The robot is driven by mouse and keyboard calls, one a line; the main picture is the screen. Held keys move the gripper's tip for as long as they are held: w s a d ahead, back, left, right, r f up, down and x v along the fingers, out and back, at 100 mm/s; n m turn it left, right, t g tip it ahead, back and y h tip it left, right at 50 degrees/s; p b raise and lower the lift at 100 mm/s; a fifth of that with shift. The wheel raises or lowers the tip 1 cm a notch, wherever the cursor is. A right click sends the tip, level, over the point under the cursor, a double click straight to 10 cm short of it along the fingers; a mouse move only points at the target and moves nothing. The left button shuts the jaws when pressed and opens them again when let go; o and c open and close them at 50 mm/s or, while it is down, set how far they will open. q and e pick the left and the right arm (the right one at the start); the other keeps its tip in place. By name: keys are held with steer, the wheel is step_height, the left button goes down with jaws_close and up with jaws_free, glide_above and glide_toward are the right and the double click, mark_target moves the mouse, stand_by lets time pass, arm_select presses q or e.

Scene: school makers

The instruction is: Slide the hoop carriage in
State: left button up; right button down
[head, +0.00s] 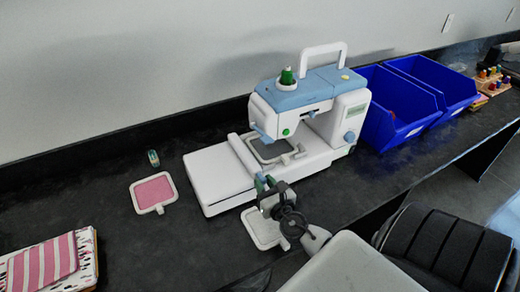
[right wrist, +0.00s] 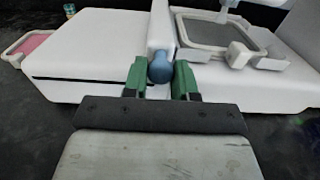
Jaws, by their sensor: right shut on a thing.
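The white and light-blue embroidery machine (head: 310,100) stands on the dark counter. Its hoop carriage (head: 245,155) is a white bar across the flat bed (head: 215,178), and it also shows in the right wrist view (right wrist: 161,28). A grey framed hoop (head: 272,150) sits to the right of the bar, under the machine's head. My right gripper (head: 264,183) is at the bar's near end. In the right wrist view its green fingers (right wrist: 161,78) are shut on the carriage's blue knob (right wrist: 160,67). My left gripper is not in view.
A pink-filled hoop (head: 153,192) and a small spool (head: 153,158) lie left of the machine. A pale hoop (head: 262,230) lies in front, near my right arm. Blue bins (head: 400,130) stand close on the right. Striped cloth (head: 42,265) lies at the lower left.

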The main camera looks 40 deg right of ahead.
steer(key=c, duration=0.9)
jaws_free()
steer(key=shift+c, duration=0.2)
steer(key=b+v, duration=0.2)
steer(key=v, duration=0.7)
steer(key=shift+s+f+b, duration=0.15)
steer(key=shift+s+b, duration=0.1)
steer(key=shift+b, duration=0.1)
steer(key=shift+s+a, duration=0.15)
steer(key=shift+s, duration=0.55)
